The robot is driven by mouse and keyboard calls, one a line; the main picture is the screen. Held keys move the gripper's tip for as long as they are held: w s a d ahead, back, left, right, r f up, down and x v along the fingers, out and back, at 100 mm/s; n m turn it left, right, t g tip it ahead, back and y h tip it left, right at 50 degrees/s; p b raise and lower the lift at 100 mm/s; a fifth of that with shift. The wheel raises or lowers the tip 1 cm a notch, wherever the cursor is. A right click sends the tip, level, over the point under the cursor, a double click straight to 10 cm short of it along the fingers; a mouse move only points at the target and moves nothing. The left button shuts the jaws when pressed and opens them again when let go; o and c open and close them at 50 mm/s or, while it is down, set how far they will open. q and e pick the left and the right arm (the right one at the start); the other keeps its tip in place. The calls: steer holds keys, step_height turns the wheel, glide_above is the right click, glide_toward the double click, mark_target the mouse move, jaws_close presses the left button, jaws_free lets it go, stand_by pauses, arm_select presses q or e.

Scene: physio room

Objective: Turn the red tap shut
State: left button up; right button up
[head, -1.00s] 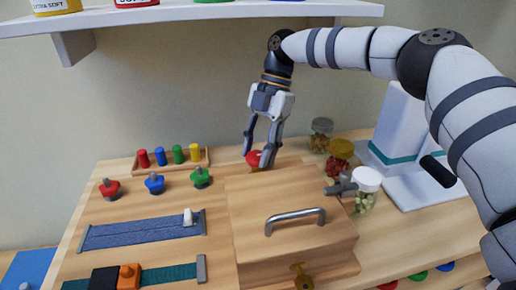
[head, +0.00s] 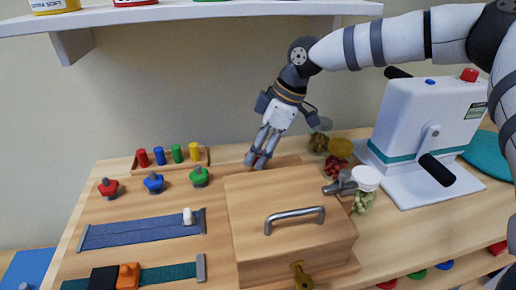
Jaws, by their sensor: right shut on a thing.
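The red tap shows in the earlier view as a red handle at the back of the board, behind the wooden box (head: 285,195). Now the fingers of my right gripper (head: 257,163) cover its place and almost none of its red shows. The gripper reaches down from the upper right, tilted, with its fingers close together. It is shut on the tap at the back left corner of the box. How far the handle is turned cannot be seen. My left gripper is not in view.
The box has a grey handle (head: 295,216) on its lid and a brass fitting (head: 301,275) in front. Lidded jars (head: 363,192) and a white machine (head: 425,125) stand right. Coloured pegs (head: 178,154) and star knobs (head: 153,183) are left. A shelf (head: 190,14) hangs above.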

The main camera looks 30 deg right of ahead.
steer(key=m+h, duration=0.1)
steer(key=m, duration=0.1)
steer(key=m+t, duration=0.1)
steer(key=m, duration=0.2)
steer(key=shift+s+m+h, duration=0.1)
steer(key=shift+m+h, duration=0.2)
steer(key=shift+h, duration=0.1)
steer(key=shift+m+t, duration=0.3)
steer(key=o, duration=1.2)
steer(key=shift+c, duration=0.2)
steer(key=v, duration=1.2)
